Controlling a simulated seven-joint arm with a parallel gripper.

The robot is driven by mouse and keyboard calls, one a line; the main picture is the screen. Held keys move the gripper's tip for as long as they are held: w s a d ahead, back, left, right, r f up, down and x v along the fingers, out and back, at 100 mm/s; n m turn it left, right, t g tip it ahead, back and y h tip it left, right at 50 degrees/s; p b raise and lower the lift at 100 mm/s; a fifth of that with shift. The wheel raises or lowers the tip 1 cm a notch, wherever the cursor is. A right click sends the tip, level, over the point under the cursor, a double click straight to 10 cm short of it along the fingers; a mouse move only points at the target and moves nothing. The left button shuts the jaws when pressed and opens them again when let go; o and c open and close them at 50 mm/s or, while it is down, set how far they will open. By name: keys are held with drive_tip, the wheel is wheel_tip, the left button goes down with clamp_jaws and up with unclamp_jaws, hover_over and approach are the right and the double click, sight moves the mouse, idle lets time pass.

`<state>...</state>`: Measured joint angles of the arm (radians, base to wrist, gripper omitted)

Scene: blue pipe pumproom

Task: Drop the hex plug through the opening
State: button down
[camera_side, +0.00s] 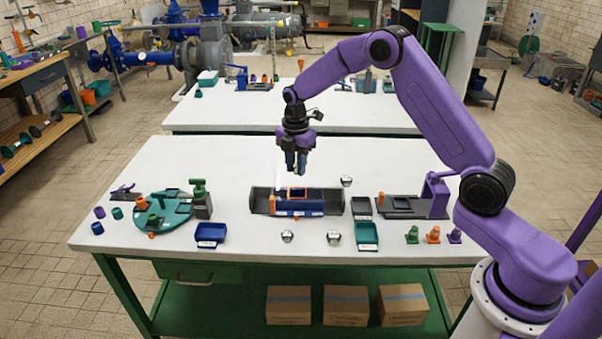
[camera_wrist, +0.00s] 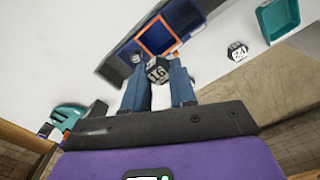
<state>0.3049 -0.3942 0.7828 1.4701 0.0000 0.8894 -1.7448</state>
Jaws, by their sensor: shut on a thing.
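My gripper (camera_side: 296,168) is above the blue box (camera_side: 318,206) in the side view, fingers pointing down. In the wrist view my gripper (camera_wrist: 158,85) is shut on a dark hex plug (camera_wrist: 157,71) with a white-marked face that seems to read 16. In the side view the fingers mostly hide the plug. The opening is a square with an orange rim (camera_side: 298,193) on top of the blue box. In the wrist view the orange-rimmed opening (camera_wrist: 160,35) lies just beyond the held plug, which appears apart from it.
Other hex plugs stand loose on the white table: one behind the box (camera_side: 346,181) and two in front (camera_side: 287,236). A teal tray (camera_side: 367,235), a blue tray (camera_side: 210,233) and a round teal fixture (camera_side: 165,211) stand nearby. A purple-and-grey fixture (camera_side: 437,197) is to the right.

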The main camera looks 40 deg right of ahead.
sight(298, 187)
drive_tip(key=shift+w+d+f, duration=0.15)
drive_tip(key=shift+w+f, duration=0.05)
drive_tip(key=shift+f, duration=3.8)
drive_tip(key=shift+s+f, duration=0.1)
drive_tip(key=shift+f, duration=0.05)
drive_tip(key=c, duration=0.8)
unclamp_jaws()
drive_tip(key=shift+s, duration=0.1)
drive_tip(key=shift+d, duration=0.15)
drive_tip(key=shift+w+r, duration=0.2)
drive_tip(key=shift+r, duration=3)
drive_tip(key=shift+a+r, duration=0.2)
drive_tip(key=shift+r, duration=0.25)
